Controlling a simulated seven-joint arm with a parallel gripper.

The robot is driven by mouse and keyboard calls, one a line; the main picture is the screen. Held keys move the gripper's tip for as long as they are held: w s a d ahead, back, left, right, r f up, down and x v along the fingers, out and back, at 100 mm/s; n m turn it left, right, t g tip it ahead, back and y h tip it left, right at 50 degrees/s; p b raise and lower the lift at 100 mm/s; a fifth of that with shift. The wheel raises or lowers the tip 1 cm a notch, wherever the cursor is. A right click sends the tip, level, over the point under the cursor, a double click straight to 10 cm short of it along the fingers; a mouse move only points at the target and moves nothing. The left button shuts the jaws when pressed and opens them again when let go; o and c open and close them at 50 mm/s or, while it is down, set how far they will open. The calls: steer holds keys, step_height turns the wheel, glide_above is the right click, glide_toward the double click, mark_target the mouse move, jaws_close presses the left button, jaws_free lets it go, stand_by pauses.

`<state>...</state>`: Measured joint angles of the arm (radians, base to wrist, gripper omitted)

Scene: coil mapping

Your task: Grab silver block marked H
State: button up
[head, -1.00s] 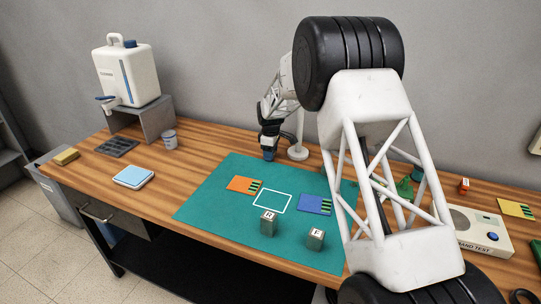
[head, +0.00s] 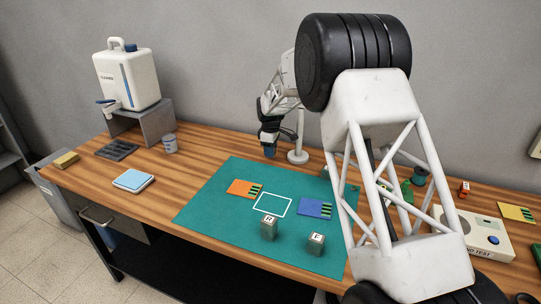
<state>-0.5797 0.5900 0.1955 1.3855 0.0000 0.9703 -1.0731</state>
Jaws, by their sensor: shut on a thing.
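Two small silver-grey blocks stand upright on the teal mat (head: 208,210). The left block (head: 268,233) has a white top label whose letter looks like R or H; it is too small to be sure. The right block (head: 315,246) is labelled F. My gripper (head: 269,152) is at the far edge of the mat, behind and apart from both blocks, pointing down. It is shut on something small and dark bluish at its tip. I cannot make out what this is or any mark on it.
A white outlined rectangle (head: 272,205) lies between an orange card (head: 241,187) and a blue card (head: 314,207). A white stand (head: 298,157) is right of my gripper. A tester box (head: 478,233) sits at right. My arm hides the mat's right side.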

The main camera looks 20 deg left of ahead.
steer(key=s+d, duration=0.3)
steer(key=s, duration=0.1)
steer(key=s+d+r, duration=0.1)
steer(key=s+d, duration=0.1)
steer(key=s, duration=0.3)
steer(key=s+d, duration=0.3)
steer(key=s, duration=0.1)
steer(key=shift+s+d+r, duration=0.25)
steer(key=shift+d+r, duration=0.05)
steer(key=shift+r, duration=0.05)
stand_by(0.5)
